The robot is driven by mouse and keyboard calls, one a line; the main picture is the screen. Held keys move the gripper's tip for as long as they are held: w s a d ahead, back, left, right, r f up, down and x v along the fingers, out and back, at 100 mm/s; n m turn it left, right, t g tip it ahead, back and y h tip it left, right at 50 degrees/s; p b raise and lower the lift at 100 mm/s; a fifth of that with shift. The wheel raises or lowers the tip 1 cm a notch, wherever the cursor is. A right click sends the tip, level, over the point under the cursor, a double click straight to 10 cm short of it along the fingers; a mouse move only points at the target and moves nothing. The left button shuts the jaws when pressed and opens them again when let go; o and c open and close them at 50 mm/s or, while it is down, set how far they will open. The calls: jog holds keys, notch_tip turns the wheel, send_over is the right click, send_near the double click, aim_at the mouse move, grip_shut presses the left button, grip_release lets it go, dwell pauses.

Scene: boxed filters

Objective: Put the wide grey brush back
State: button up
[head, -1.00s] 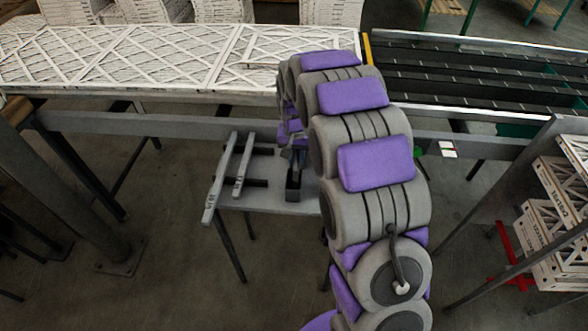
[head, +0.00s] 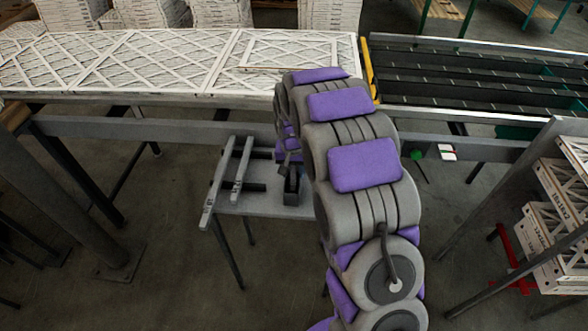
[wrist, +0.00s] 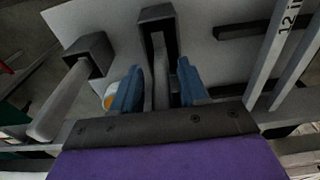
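My gripper (wrist: 160,88) has two blue fingers, spread apart, with a grey upright strip, which looks like a brush handle (wrist: 161,75), between them. A gap shows between the strip and the right finger; on the left the finger is very close to it. The strip's far end sits in a dark U-shaped holder (wrist: 158,18). A second dark holder (wrist: 90,52) on the left has another grey handle (wrist: 62,100) running from it. I cannot tell which is the wide grey brush; no bristles show. In the head view, a dark holder (head: 292,186) stands on the small grey table (head: 262,205), and my arm hides much of the gripper.
A conveyor with white filters (head: 150,60) runs behind, beside a dark roller section (head: 470,75). Stacked filters (head: 560,240) stand right.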

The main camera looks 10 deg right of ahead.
aim_at(291, 187)
jog(key=shift+o, duration=0.3)
jog(key=shift+a+r, duration=0.1)
jog(key=shift+a, duration=0.45)
notch_tip(291, 187, up, 11)
jog(key=p, duration=0.2)
jog(key=s+r+n+g, duration=0.1)
jog(key=s+r, duration=0.2)
jog(key=s, duration=0.4)
jog(key=s+r, duration=0.4)
jog(key=s, duration=0.4)
jog(key=s+n+g, duration=0.1)
jog(key=s+n, duration=0.1)
jog(key=s, duration=2.4)
jog(key=shift+s+d+f+n+g, duration=0.15)
jog(key=shift+s+d+n+g, duration=0.15)
jog(key=shift+s+g, duration=0.1)
jog(key=shift+c, duration=0.5)
jog(key=shift+d, duration=0.1)
